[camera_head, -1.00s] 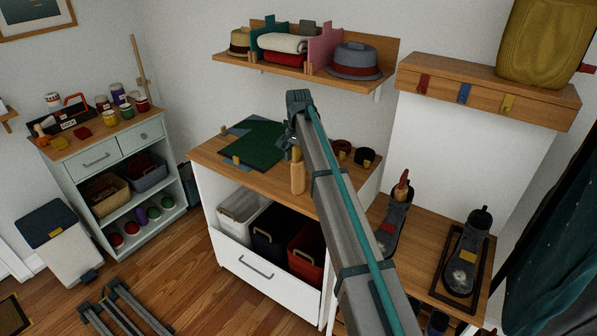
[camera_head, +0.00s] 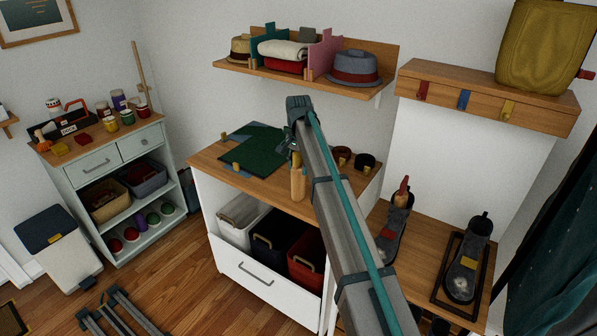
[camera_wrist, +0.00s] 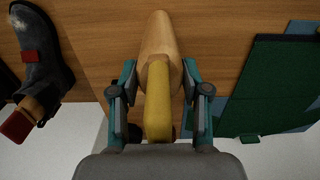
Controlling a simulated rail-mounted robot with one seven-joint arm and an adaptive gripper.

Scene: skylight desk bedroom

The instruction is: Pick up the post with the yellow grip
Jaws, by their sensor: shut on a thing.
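The post with the yellow grip (camera_wrist: 158,102) is between the two fingers of my gripper (camera_wrist: 158,88) in the wrist view. The fingers are shut on the yellow part, and the pale wooden body (camera_wrist: 158,40) extends beyond them. In the head view, the wooden post (camera_head: 298,184) shows below my gripper (camera_head: 296,155), in front of the wooden desktop (camera_head: 210,158). The post looks roughly upright there. I cannot tell whether its lower end touches the desktop.
A green mat (camera_head: 250,148) lies left of the post. Dark round items (camera_head: 365,160) sit to its right. Shoes (camera_head: 465,265) stand on a lower bench at right. A shelf with hats (camera_head: 354,66) hangs above. A drawer cabinet (camera_head: 112,160) stands at left.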

